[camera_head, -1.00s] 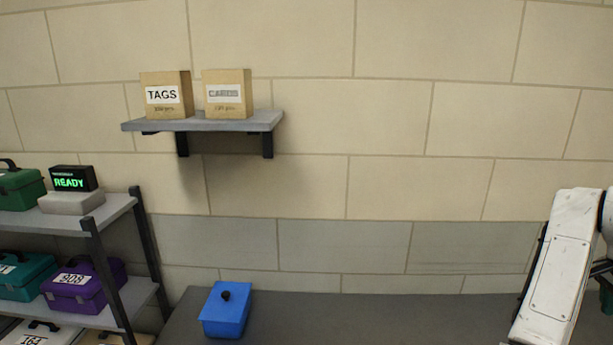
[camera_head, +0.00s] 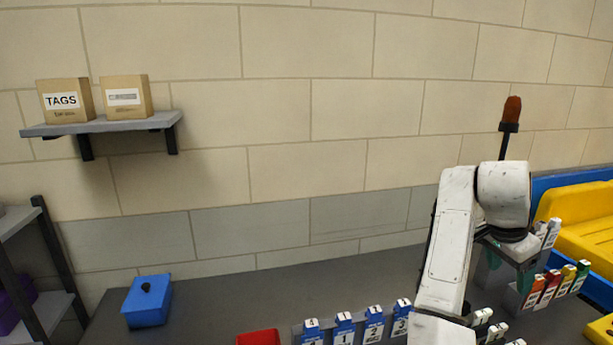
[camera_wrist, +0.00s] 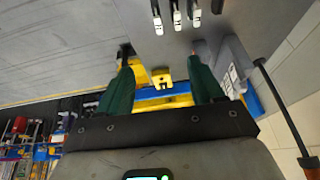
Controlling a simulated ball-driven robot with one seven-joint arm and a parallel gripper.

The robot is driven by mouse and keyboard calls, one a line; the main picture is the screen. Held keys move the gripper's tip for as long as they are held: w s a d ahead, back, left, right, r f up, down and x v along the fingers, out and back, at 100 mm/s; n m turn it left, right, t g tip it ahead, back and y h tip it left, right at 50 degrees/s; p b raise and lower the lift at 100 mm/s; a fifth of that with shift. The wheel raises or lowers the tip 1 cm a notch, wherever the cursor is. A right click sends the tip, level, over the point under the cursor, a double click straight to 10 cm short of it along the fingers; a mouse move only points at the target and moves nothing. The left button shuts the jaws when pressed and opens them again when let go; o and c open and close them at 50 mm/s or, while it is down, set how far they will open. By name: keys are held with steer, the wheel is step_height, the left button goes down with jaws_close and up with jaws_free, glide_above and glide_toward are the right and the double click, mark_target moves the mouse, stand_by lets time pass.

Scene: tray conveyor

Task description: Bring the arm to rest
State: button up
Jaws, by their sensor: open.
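My white arm (camera_head: 450,235) is raised over the right part of the grey worktop in the head view, bent at the elbow. My gripper shows in the wrist view (camera_wrist: 160,85) with its two green fingers spread apart and nothing between them. In the head view my gripper (camera_head: 503,268) is partly hidden behind the arm and the tags near it. Past the fingers in the wrist view lies a small yellow piece (camera_wrist: 161,76) by a blue and yellow tray edge.
A blue box (camera_head: 147,302) stands at the worktop's left. A red object (camera_head: 258,338) and several numbered tags (camera_head: 344,328) are at the front. Coloured tags (camera_head: 553,285) and a yellow tray in a blue frame (camera_head: 590,232) stand right. A wall shelf (camera_head: 100,126) holds two cartons.

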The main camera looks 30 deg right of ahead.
steer(key=a+f+n+t, duration=0.4)
steer(key=a+f+n, duration=0.8)
steer(key=a+f, duration=0.35)
steer(key=s+a+f+n+t+y, duration=0.15)
steer(key=s+a+f+n, duration=0.3)
steer(key=a, duration=0.45)
steer(key=s+a+f+n+t+y, duration=0.1)
steer(key=s+a+f+n+y, duration=0.3)
steer(key=a, duration=0.5)
steer(key=s+d+f+g+b, duration=0.1)
steer(key=s+f+g+b, duration=0.1)
steer(key=s+f+b, duration=0.3)
steer(key=s+d+f+g+h+b, duration=0.1)
steer(key=s+f+b, duration=0.4)
steer(key=f, duration=0.5)
steer(key=shift+f+g, duration=0.35)
steer(key=shift+g, duration=0.5)
